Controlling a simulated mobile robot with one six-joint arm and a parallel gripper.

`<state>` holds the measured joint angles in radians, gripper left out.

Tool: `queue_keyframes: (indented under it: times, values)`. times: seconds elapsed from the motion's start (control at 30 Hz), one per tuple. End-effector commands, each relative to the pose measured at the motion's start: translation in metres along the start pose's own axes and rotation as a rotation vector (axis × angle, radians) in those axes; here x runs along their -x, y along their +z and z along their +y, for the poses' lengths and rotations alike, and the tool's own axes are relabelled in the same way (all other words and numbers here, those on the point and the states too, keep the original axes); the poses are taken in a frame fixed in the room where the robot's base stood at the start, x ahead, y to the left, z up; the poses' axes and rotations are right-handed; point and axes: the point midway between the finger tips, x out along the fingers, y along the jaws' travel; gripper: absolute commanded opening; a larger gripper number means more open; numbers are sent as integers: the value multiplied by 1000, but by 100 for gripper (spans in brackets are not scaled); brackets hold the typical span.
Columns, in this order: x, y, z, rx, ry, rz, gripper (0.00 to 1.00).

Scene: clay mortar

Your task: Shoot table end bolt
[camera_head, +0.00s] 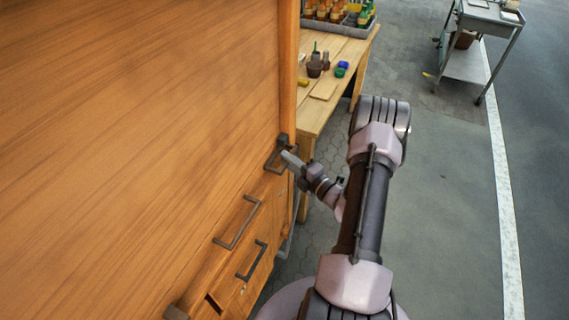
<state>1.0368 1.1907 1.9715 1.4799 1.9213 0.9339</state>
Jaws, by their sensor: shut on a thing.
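A large wooden panel (130,130) fills the left of the head view. A dark metal bolt fitting (271,160) with a loop-like handle sits at its far lower corner, near the wooden table. My gripper (287,157) reaches in from the right and is shut at this bolt fitting. The fingertips cover part of it, so the exact grip and how far the bolt is shot cannot be seen.
Two dark pull handles (238,222) sit along the panel's lower edge and the drawer front. A wooden table (330,85) with small pots and a bottle tray (345,18) stands behind. A metal cart (478,40) stands far right.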

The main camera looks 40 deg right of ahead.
Motion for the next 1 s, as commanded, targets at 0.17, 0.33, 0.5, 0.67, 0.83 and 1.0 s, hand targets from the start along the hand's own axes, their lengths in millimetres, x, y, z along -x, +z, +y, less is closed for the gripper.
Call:
queue_keyframes:
  times: [0.17,0.33,0.5,0.67,0.83,1.0]
  values:
    - [0,3,1,2,4,-7,0]
    - [0,3,2,3,5,-8,38]
    - [0,2,1,2,4,-6,38]
    - [2,2,1,2,3,-6,38]
    - [31,3,3,-1,2,-10,38]
    - [86,4,4,-1,2,-13,38]
